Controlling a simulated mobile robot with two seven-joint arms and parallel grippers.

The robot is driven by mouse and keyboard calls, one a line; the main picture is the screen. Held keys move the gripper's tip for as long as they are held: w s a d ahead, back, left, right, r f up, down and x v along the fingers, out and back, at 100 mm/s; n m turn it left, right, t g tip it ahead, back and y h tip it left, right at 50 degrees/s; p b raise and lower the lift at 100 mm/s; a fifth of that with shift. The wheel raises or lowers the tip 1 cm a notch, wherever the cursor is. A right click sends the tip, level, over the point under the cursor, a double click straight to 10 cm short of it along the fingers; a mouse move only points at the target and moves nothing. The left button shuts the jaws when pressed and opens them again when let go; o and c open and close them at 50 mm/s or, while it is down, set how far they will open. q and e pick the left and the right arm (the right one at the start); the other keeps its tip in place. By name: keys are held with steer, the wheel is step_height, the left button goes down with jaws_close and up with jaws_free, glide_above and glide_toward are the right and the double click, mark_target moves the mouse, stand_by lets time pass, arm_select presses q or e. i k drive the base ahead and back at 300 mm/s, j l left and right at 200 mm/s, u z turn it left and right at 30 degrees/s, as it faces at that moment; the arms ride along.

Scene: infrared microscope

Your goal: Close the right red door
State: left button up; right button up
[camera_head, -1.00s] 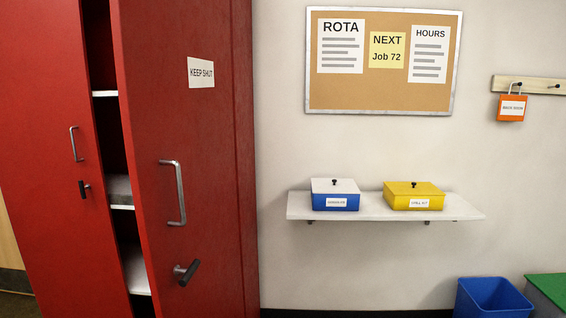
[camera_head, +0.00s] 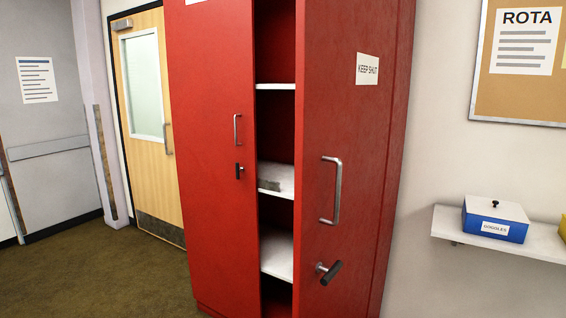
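The right red door (camera_head: 347,130) of the tall red cabinet stands partly open, swung outward to the right. It has a vertical metal handle (camera_head: 337,190), a dark lever (camera_head: 329,272) below it and a "KEEP SHUT" label (camera_head: 368,69). The left red door (camera_head: 214,150) looks closed and has its own handle (camera_head: 236,129) and lever (camera_head: 239,171). White shelves (camera_head: 277,255) show in the gap between the doors, with a grey object (camera_head: 275,180) on the middle one. Neither of my grippers is in view.
A wall shelf (camera_head: 499,240) with a blue box (camera_head: 496,217) juts out right of the cabinet, below a notice board (camera_head: 518,100). A wooden door (camera_head: 148,200) is to the left. The brown-green floor (camera_head: 95,275) at the lower left is clear.

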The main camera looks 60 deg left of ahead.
mark_target(345, 50)
steer(key=u, duration=1.45)
